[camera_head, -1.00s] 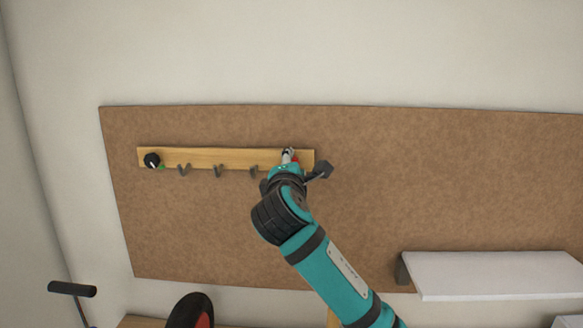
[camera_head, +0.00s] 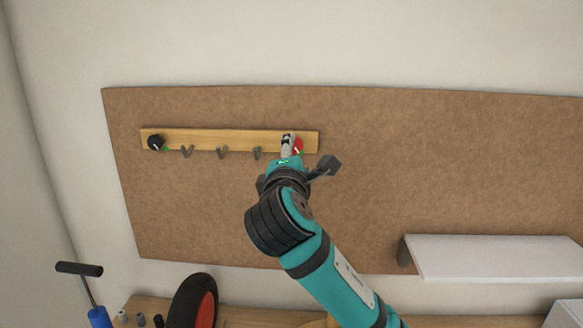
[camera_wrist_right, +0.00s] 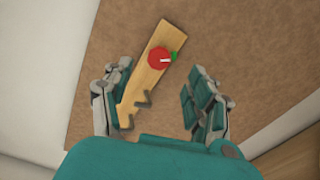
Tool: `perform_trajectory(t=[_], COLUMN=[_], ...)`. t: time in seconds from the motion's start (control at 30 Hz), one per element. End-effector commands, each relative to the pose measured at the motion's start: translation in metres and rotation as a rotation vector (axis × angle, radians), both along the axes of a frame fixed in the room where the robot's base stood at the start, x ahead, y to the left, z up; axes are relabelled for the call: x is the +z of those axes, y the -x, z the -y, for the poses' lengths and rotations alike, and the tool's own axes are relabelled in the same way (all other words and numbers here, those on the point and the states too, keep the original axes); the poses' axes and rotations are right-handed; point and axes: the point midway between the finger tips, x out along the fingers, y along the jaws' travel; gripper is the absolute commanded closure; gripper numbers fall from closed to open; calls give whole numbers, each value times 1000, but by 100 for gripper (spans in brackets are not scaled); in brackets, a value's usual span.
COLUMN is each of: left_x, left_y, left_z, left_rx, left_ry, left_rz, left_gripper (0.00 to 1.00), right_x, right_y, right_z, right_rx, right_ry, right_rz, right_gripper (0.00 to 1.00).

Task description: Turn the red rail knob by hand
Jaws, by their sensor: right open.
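The red rail knob (camera_head: 298,146) sits near the right end of the wooden rail (camera_head: 215,139) on the brown board. In the head view my right gripper (camera_head: 288,142) is in front of it and hides part of it. In the right wrist view the red knob (camera_wrist_right: 159,59) shows whole, with a white pointer mark and a small green mark at its right edge. My right gripper (camera_wrist_right: 160,102) is open and empty there, its fingers wide apart; the knob lies beyond the fingertips, untouched. My left gripper is not in view.
A black knob (camera_head: 156,143) with a green mark is at the rail's left end. Several grey hooks (camera_head: 221,153) hang below the rail. A white shelf (camera_head: 495,258) juts out at lower right. A wheel (camera_head: 196,303) and a pump (camera_head: 90,292) stand below.

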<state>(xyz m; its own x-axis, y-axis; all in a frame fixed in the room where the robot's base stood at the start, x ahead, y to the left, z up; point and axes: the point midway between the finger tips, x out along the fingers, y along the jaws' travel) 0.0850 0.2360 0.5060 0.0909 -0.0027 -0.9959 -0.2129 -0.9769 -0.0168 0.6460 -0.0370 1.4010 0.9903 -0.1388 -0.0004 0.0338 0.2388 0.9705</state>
Motion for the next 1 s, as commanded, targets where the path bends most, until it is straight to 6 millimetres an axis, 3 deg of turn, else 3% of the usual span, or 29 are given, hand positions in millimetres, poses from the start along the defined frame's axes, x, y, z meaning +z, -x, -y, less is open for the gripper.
perform_trajectory(t=[0.1, 0.3, 0.77, 0.87, 0.97, 1.0], left_x=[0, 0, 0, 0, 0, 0], left_y=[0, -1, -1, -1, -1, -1], left_z=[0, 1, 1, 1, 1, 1], left_rx=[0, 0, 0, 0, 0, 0], left_ry=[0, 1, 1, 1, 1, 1], left_rz=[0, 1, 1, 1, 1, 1], left_gripper=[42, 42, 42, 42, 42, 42], right_x=[0, 0, -7, -38, -96, -125], right_y=[24, 49, 53, 51, 53, 57], right_z=[-4, -7, -6, 2, 18, 25], right_rx=[2, 1, 1, 5, 1, -6], right_ry=[-2, 0, -14, -87, -234, -309], right_rz=[1, 1, -14, -75, -187, -241], right_gripper=[42, 42, 42, 42, 42, 42])
